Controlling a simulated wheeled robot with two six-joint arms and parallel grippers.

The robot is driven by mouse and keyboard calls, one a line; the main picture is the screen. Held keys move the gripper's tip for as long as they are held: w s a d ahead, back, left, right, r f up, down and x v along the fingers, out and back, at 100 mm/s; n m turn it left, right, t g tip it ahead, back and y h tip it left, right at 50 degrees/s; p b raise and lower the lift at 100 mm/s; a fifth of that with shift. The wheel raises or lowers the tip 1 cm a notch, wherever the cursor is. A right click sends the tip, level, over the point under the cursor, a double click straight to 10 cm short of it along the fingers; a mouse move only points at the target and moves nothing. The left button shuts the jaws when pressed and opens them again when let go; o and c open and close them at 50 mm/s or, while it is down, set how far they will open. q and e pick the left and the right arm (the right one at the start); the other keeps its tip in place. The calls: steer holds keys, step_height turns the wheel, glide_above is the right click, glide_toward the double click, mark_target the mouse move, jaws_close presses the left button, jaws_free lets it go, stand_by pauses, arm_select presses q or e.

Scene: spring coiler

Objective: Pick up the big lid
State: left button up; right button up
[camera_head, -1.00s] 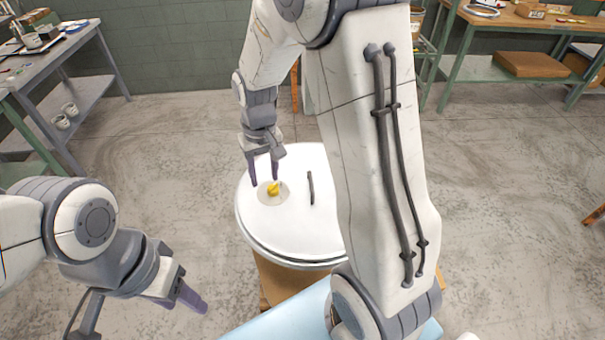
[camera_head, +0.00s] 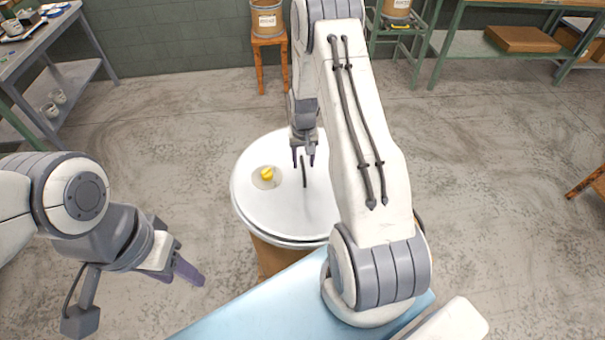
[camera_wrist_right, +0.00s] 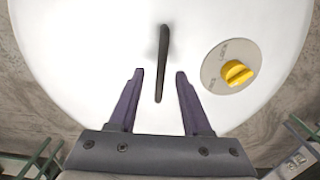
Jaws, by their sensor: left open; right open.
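The big lid (camera_head: 270,212) is a round white disc on top of a drum-like container in the middle of the head view. It has a dark bar handle (camera_head: 304,172) near its middle and a yellow knob (camera_head: 266,174) on a grey round plate to the left. My right gripper (camera_head: 304,162) is open above the lid at the handle. In the right wrist view the handle (camera_wrist_right: 162,65) lies between and ahead of the two open fingers (camera_wrist_right: 158,85); I cannot tell the height gap. My left gripper (camera_head: 182,262) is open and empty, left of the lid.
A grey workbench (camera_head: 70,75) stands at the far left. A drum on an orange stool (camera_head: 268,60) and green shelving (camera_head: 450,45) stand at the back. A light blue surface (camera_head: 260,305) is in front of the lid.

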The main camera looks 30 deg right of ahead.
mark_target(303, 165)
steer(key=shift+a+f+p, duration=0.1)
steer(key=shift+f+p, duration=0.2)
steer(key=shift+f, duration=1.3)
jaws_close()
steer(key=shift+w+r, duration=0.1)
